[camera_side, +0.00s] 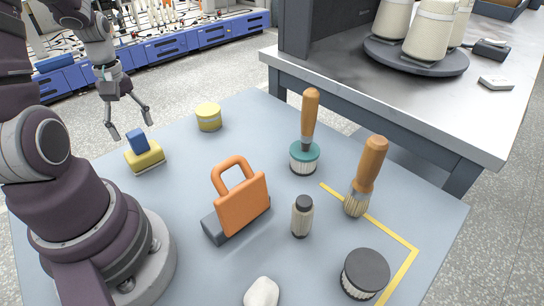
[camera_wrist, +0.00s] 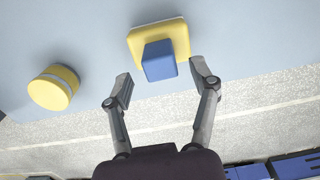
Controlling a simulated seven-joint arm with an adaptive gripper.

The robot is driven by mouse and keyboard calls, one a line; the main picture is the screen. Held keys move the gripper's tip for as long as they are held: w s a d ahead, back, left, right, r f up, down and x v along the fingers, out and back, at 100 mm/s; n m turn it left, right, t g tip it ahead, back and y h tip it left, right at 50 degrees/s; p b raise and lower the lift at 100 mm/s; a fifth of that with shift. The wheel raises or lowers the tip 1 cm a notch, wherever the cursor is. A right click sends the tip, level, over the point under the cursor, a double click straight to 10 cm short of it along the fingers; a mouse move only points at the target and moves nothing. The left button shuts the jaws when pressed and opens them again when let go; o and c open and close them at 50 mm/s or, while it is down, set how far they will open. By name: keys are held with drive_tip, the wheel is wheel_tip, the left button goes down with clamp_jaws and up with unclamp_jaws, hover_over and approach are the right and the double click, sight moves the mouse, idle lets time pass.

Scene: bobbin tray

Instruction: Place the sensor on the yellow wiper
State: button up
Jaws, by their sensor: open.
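The sensor appears to be the small blue block (camera_side: 138,143). It rests on top of the yellow wiper (camera_side: 150,160), a yellow block with a pale base, near the table's left back edge. The wrist view also shows the blue block (camera_wrist: 159,61) on the yellow wiper (camera_wrist: 178,33). My gripper (camera_side: 131,128) is open and empty, just above and behind the blue block. In the wrist view, my gripper's fingers (camera_wrist: 162,85) are spread wide near the block and apart from it.
A yellow tin (camera_side: 208,117) stands right of the wiper. An orange-handled tool (camera_side: 241,201), a teal brush (camera_side: 305,155), a wooden brush (camera_side: 365,175), a small bottle (camera_side: 302,216), a dark-topped round brush (camera_side: 365,273) and a white lump (camera_side: 262,292) occupy the grey table (camera_side: 240,145).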

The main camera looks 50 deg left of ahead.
sight(135, 133)
wheel_tip(135, 133, up, 9)
drive_tip(key=w+d+r+m+t, duration=0.1)
drive_tip(key=d+m+t, duration=0.1)
drive_tip(key=d+m, duration=0.7)
drive_tip(key=w+d+r+m+t, duration=0.2)
drive_tip(key=d+m+t, duration=0.1)
drive_tip(key=d+m, duration=0.6)
drive_tip(key=shift+w+d+r+t, duration=0.25)
drive_tip(key=shift+d+r+t, duration=0.05)
drive_tip(key=shift+d, duration=0.45)
